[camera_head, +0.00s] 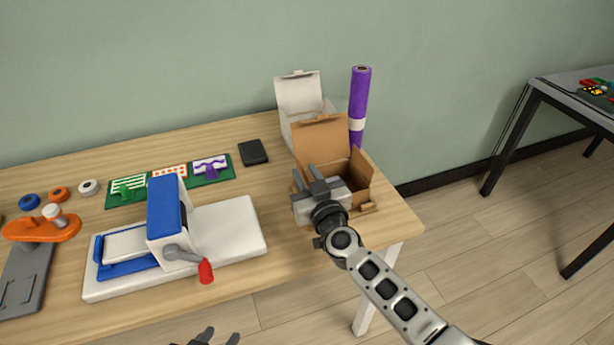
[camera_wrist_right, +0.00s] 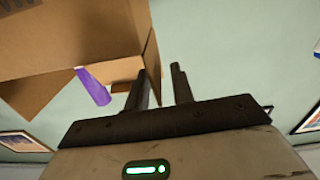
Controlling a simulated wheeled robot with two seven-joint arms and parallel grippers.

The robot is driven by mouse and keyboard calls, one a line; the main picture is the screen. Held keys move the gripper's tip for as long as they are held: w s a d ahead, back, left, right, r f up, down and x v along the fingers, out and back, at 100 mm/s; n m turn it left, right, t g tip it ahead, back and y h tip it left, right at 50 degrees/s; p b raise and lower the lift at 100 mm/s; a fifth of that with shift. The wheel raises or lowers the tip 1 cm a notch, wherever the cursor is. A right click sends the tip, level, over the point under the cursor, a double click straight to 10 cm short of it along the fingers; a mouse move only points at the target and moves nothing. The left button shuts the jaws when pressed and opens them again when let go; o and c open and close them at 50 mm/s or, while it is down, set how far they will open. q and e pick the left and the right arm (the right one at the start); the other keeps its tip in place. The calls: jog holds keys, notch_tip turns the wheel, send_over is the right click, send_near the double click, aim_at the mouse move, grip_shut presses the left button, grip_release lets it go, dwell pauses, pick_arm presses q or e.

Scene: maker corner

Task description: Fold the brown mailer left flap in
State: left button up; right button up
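The brown mailer (camera_head: 363,187) stands open near the table's right end, its lid (camera_head: 318,139) raised at the back. Its right flap (camera_head: 361,164) stands up; its left side is largely hidden by my right gripper. My right gripper (camera_head: 308,177) is over the mailer's left front part, fingers apart with nothing seen between them. In the right wrist view, my right gripper (camera_wrist_right: 160,68) has its fingers beside a brown mailer panel (camera_wrist_right: 153,68); I cannot tell whether they touch. Only the fingertips of my left gripper (camera_head: 220,337) show at the bottom edge, apart and empty.
A white open box (camera_head: 299,92) and a purple roll (camera_head: 360,95) stand close behind the mailer. A black square item (camera_head: 253,152) lies to its left. A white and blue crank machine (camera_head: 232,228) fills the table's front middle.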

grip_shut()
jog(key=m, duration=0.2)
jog(key=d+m, duration=0.1)
jog(key=m, duration=0.1)
jog(key=d+m+b, duration=0.1)
jog(key=m, duration=0.1)
jog(key=shift+w+d+f, duration=0.2)
jog(key=shift+w+f, duration=0.1)
jog(key=shift+w, duration=0.1)
jog(key=shift+d+m, duration=0.1)
jog(key=shift+m, duration=0.3)
